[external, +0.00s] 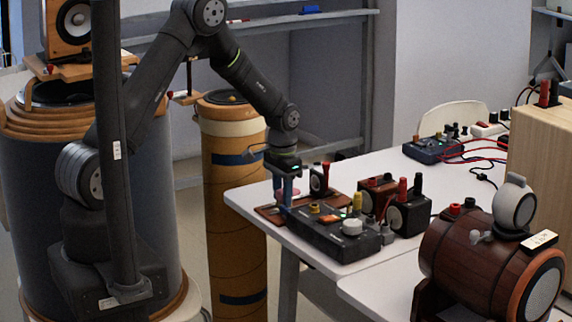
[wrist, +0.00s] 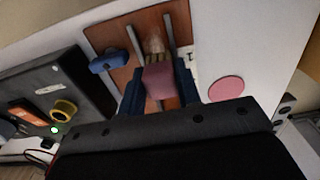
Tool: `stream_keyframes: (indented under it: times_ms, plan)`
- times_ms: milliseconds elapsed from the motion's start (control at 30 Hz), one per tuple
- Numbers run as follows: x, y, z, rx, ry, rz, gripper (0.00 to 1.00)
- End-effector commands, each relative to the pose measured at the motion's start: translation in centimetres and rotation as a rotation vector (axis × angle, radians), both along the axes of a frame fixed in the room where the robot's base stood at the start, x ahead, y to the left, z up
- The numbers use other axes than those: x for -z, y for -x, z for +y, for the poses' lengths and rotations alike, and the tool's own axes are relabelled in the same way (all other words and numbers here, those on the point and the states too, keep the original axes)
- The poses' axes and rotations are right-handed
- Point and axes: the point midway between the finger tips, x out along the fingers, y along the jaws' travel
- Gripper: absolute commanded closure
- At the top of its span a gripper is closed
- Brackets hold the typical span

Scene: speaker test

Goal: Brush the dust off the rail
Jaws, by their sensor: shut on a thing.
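My gripper (external: 284,196) reaches down over the near left corner of the white table. In the wrist view its two blue fingers (wrist: 159,88) are shut on the pink handle of a brush (wrist: 160,80). The brush's pale bristle end points up the picture, between two thin grey rails (wrist: 134,43). The rails are on a reddish-brown board (wrist: 110,33), which also shows in the external view (external: 270,213). I cannot tell whether the bristles touch a rail or the board. I cannot make out any dust.
A black control box (external: 338,235) with knobs stands close beside the board. Small speakers (external: 408,213) stand behind it. In the wrist view a blue piece (wrist: 108,61) is by the rails and a pink disc (wrist: 226,89) lies right. A barrel-shaped speaker (external: 480,262) stands front right.

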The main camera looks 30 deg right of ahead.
Motion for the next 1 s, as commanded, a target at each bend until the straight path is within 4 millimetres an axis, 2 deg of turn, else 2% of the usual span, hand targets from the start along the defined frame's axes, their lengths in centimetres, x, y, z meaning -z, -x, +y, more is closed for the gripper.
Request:
stream_keyframes:
  times_ms: [333, 1000]
  plan:
    - [-0.1, 0.0, -3.2, 0.001, 0.001, 0.000, 0.91]
    - [0.0, 0.0, 3.1, 0.000, -0.003, 0.001, 0.91]
